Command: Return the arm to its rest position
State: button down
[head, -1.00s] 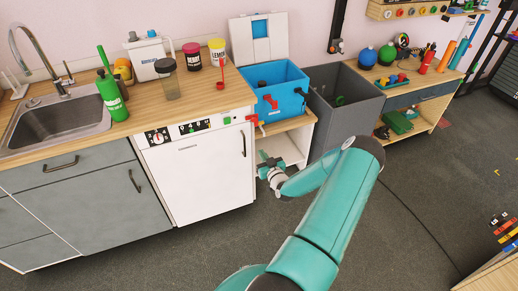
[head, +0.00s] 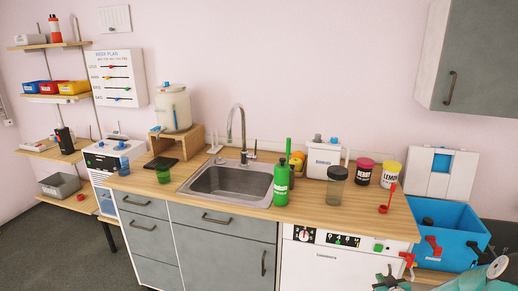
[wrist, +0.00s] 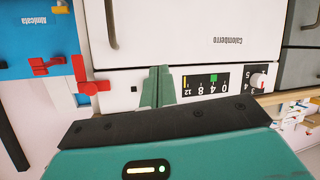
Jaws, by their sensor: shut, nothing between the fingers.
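My gripper (wrist: 157,88) shows in the wrist view as two green fingers pressed together, with nothing between them. Behind the fingertips is the white dishwasher front (wrist: 165,40), which appears upside down in this view. The fingers' distance from that front is hard to tell. In the head view, part of my teal arm and gripper (head: 390,282) is at the bottom right edge, in front of the dishwasher (head: 325,262) and cut off by the frame.
A blue bin (head: 450,228) with red latches stands right of the counter; it also shows in the wrist view (wrist: 30,45). The counter (head: 310,213) holds a green bottle (head: 281,186), a dark-lidded jar (head: 336,187) and a sink (head: 232,183). Floor at left is clear.

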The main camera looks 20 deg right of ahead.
jog(key=a+r+n+g, duration=0.2)
jog(key=a+r+g, duration=0.3)
jog(key=a+r, duration=1.85)
jog(key=s+a+r+g+y, duration=0.1)
jog(key=s+a+r, duration=0.3)
jog(key=s+a, duration=0.5)
jog(key=s+a+r+g+y, duration=0.1)
jog(key=s+a+r+y, duration=0.2)
jog(key=s+a, duration=0.7)
notch_tip(320, 180, up, 2)
jog(key=shift+s+a+r+m, duration=0.15)
jog(key=shift+s+m, duration=0.15)
jog(key=shift+s, duration=0.35)
